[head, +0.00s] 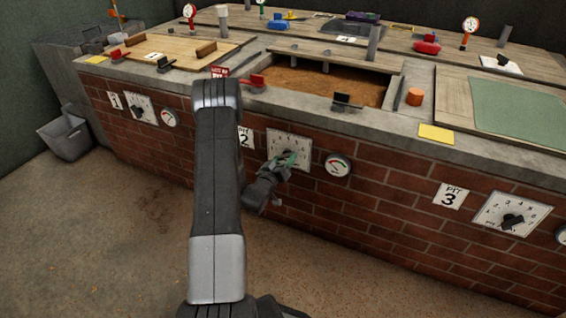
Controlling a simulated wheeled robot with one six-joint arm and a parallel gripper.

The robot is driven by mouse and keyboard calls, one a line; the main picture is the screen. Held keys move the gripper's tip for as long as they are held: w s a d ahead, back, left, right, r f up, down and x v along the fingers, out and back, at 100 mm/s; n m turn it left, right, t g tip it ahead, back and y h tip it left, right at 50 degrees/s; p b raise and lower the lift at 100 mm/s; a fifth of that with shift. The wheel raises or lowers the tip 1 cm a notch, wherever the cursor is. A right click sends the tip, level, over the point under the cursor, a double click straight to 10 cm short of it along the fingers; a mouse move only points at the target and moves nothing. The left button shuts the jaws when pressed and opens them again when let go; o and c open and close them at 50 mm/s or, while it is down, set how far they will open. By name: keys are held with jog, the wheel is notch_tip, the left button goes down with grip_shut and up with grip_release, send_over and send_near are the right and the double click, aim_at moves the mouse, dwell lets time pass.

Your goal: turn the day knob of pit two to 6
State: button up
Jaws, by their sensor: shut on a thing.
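The day dial of pit two (303,141) is a white numbered plate on the front of the brick wall, right of the pit 2 label (245,138). My gripper (284,160) is at the lower part of this plate, shut on its knob. The knob is hidden behind my gripper, so its pointing direction cannot be read. Greenish finger parts show against the plate. The numbers along its top are too small to read surely. My arm covers part of the pit 2 label.
A round gauge (337,165) sits close right of the dial. The pit 3 dial (512,214) and pit 1 dial (141,108) are on the same wall. Above, pit two is open with brown contents (325,84). The floor in front is clear; a grey bin (66,137) stands far left.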

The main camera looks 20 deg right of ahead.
dwell(0.4)
jog(key=o, duration=1)
jog(key=p+v, duration=0.2)
jog(key=v, duration=1.1)
jog(key=shift+s+a, duration=0.25)
jog(key=shift+s, duration=0.05)
jog(key=b+x, duration=0.2)
jog(key=x, duration=1.1)
jog(key=shift+w+d, duration=0.25)
jog(key=shift+w, duration=0.05)
